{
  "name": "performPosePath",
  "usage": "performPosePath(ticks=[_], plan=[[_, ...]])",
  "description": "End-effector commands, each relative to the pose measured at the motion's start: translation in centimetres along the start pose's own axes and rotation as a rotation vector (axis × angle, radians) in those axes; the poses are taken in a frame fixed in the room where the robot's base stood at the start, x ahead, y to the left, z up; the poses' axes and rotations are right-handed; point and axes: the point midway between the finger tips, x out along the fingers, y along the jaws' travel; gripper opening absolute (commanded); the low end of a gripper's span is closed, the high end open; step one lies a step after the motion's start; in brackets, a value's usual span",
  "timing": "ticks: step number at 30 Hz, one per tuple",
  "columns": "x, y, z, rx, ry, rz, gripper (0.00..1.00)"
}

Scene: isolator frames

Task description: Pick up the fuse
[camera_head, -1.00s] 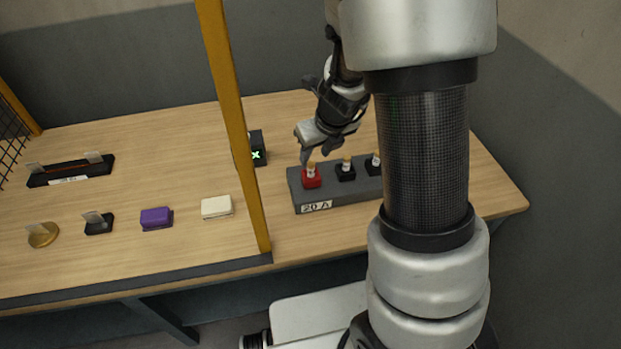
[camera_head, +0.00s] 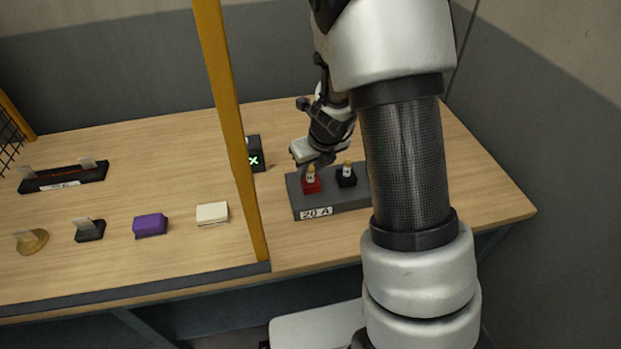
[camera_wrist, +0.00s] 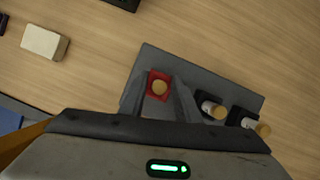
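Fuses stand upright in a grey holder (camera_head: 335,203) labelled "20 A". One fuse (camera_head: 311,172) sits in a red base at the left end; its round tan cap shows from above in the wrist view (camera_wrist: 159,87). Another fuse (camera_head: 347,168) stands in a black base beside it. The wrist view shows two fuses in black bases (camera_wrist: 212,107) to the right. My gripper (camera_wrist: 158,98) is open, with its fingers on either side of the fuse in the red base. In the head view my gripper (camera_head: 312,158) is just behind and above that fuse.
A yellow post (camera_head: 235,140) rises left of the holder. A black box with a green X (camera_head: 254,158) stands behind it. A white block (camera_head: 212,213), a purple block (camera_head: 150,225) and other pieces lie to the left.

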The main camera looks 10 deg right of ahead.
Motion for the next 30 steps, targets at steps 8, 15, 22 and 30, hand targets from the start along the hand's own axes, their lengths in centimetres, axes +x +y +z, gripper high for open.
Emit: performPosePath(ticks=[8, 15, 22, 30], plan=[[0.0, 0.0, 0.0, 0.0, 0.0, 0.0, 0.0], [-0.8, 0.1, 0.4, -0.002, -0.001, 0.001, 0.0], [-5.1, 0.1, 2.2, -0.004, -0.002, 0.001, 0.0], [-8.5, 0.6, 3.8, -0.004, 0.0, 0.002, 0.0]])
